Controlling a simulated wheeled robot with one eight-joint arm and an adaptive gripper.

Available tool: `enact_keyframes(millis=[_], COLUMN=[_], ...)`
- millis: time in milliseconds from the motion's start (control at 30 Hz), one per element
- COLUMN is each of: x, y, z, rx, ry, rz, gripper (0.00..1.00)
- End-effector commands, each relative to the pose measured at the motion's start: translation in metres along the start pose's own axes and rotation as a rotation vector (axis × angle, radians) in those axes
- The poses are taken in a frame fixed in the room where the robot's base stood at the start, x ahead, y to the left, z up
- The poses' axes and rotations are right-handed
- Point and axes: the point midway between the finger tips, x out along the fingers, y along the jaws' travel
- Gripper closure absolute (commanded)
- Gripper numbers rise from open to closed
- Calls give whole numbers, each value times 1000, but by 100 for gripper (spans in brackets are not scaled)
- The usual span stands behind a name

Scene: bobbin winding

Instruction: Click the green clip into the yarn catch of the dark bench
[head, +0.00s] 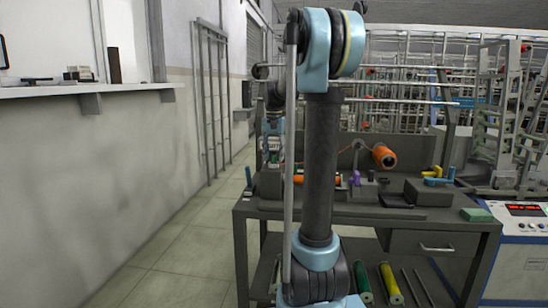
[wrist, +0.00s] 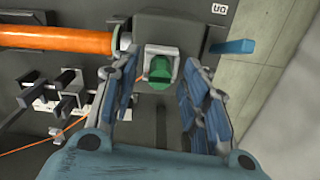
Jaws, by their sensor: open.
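The green clip (wrist: 159,75) sits in a pale square holder (wrist: 149,51) on a dark block in the wrist view. I cannot tell whether this holder is the yarn catch, or whether the clip is fully seated. My gripper (wrist: 161,62) is open, with its blue-padded fingers apart on either side of the clip and visible gaps to it. The dark bench (head: 350,219) stands ahead in the head view.
An orange bobbin (wrist: 65,41) lies left of the clip, with a blue lever (wrist: 232,46) to its right. Black pegs (wrist: 68,92) and a thin orange yarn are at lower left. On the bench are another orange spool (head: 384,156) and a purple part (head: 355,178). Floor (head: 185,255) is clear at left.

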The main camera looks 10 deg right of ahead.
Motion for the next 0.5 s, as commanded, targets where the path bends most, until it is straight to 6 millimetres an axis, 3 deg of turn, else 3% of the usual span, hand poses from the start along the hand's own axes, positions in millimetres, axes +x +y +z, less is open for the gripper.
enact_keyframes(millis=[267,500], x=[-15,-59], y=[0,0], z=[0,0], rx=[0,0], ry=[0,0], rz=[0,0], gripper=[58,58])
